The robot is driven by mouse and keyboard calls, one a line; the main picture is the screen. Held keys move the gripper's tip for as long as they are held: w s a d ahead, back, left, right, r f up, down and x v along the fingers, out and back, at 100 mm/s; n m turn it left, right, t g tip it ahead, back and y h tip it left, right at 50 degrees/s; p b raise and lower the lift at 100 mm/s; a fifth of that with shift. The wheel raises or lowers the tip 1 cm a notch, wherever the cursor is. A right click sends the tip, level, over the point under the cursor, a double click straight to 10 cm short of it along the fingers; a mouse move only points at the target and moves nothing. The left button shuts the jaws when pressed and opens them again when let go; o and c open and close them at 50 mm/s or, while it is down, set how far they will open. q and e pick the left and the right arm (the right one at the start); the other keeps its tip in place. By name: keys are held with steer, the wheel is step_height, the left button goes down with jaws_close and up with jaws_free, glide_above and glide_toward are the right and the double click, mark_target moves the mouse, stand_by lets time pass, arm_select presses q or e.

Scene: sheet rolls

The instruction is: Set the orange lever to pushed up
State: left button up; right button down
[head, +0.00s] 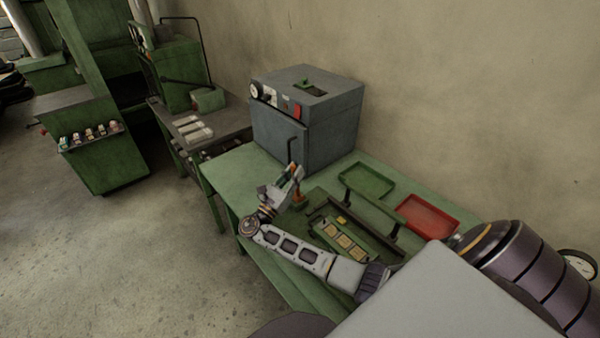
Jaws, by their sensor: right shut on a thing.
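The orange lever (299,196) stands at the left part of the green table, in front of the grey cabinet. It is small and partly covered by my right gripper (293,174). My right gripper is shut at the lever, with its fingers at the upper part. I cannot tell the lever's exact angle from this view. My left gripper is not in view.
The grey box-shaped cabinet (330,125) stands right behind the gripper. A green tray (368,181), a red tray (428,216) and a dark-railed fixture with pale squares (343,240) lie to the right. Green machines stand at the left; the floor between is bare.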

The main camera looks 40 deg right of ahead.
steer(key=shift+s+a+f+n+t+h+b, duration=0.15)
steer(key=shift+a+n+t+h+b, duration=0.25)
steer(key=shift+a+h, duration=0.3)
steer(key=shift+w+a+f+n+t+h+b, duration=0.1)
steer(key=shift+a+f+t+h+b, duration=0.1)
steer(key=shift+a+h+b, duration=0.45)
steer(key=shift+a, duration=0.1)
steer(key=c, duration=1.5)
jaws_free()
steer(key=shift+o, duration=0.7)
steer(key=v, duration=1.2)
steer(key=shift+r, duration=0.2)
steer(key=shift+s+a, duration=0.1)
